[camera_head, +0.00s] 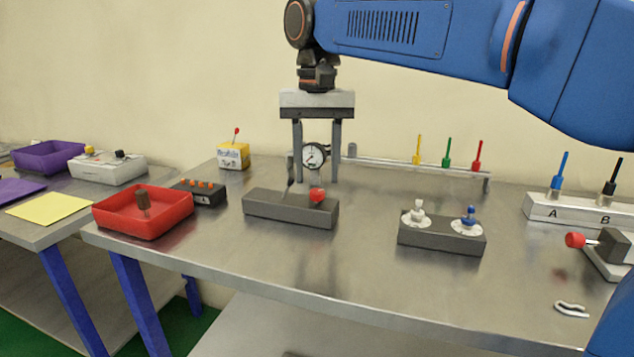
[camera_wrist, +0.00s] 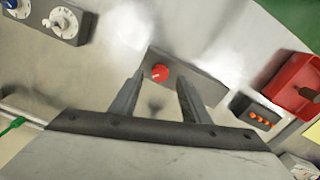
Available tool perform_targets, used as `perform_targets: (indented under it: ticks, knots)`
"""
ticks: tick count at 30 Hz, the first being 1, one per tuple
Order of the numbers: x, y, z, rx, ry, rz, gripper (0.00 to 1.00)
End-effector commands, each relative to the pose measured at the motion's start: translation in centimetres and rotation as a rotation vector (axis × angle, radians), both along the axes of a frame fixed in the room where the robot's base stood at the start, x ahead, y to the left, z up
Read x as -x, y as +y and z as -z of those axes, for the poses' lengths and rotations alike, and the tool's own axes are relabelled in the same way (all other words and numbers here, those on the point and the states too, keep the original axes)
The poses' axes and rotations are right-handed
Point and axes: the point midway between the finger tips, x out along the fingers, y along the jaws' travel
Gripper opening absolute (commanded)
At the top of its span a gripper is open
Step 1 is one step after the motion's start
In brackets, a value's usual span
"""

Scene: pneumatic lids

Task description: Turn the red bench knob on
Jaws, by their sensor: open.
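The red knob (camera_head: 317,196) sits on the right end of a dark grey box (camera_head: 265,207) on the metal bench. My gripper (camera_head: 316,180) hangs pointing down over that box, with its two fingers apart and nothing between them. In the head view the fingertips are just above the knob, apart from it as far as I can tell. In the wrist view the red knob (camera_wrist: 160,73) appears between the open fingertips (camera_wrist: 160,82). The knob's pointer or setting is too small to read.
A dial gauge (camera_head: 314,157) stands behind my fingers. A box with white and blue knobs (camera_head: 440,238) is to the right. A red tray (camera_head: 122,227) and a box with orange buttons (camera_head: 212,198) are left. Bench front (camera_head: 330,270) is clear.

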Motion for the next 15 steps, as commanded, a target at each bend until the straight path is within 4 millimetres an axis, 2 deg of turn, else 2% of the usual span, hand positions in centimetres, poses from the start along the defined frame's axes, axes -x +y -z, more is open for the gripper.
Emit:
perform_targets:
  ticks: [6, 15]
  knots:
    - [0.0, 0.0, 2.5, 0.0, 0.0, 0.0, 0.42]
    - [0.0, 0.0, 3.2, 0.0, -0.001, 0.0, 0.42]
